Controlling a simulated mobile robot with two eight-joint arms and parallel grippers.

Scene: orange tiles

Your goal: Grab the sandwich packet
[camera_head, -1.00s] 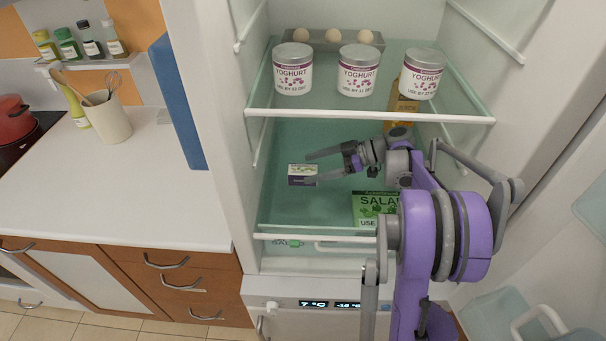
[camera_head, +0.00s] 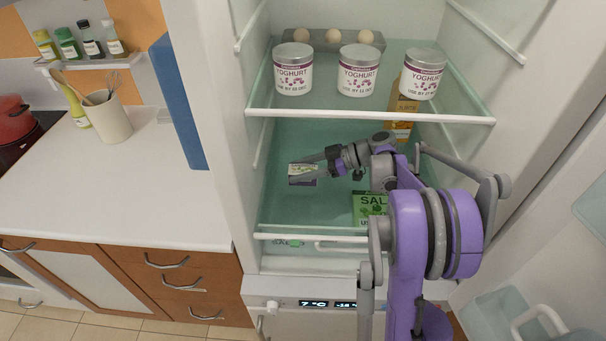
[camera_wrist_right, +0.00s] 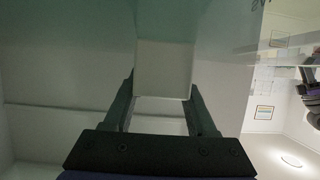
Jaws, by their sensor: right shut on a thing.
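The sandwich packet (camera_head: 299,174), a small pale and dark purple box, is at the left of the fridge's lower shelf space. My right gripper (camera_head: 313,169) reaches in from the right with its fingers shut on the packet. In the right wrist view, the plain pale face of the packet (camera_wrist_right: 165,68) sits between the two dark fingers. I cannot tell whether it touches the shelf below. My left gripper is not in view.
Green salad pack (camera_head: 370,206) lies below my right arm. Carton (camera_head: 402,110) stands behind my arm. Yoghurt jars (camera_head: 359,70) and an egg tray (camera_head: 333,47) are on the glass shelf (camera_head: 370,116) above. Fridge walls close in the left side.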

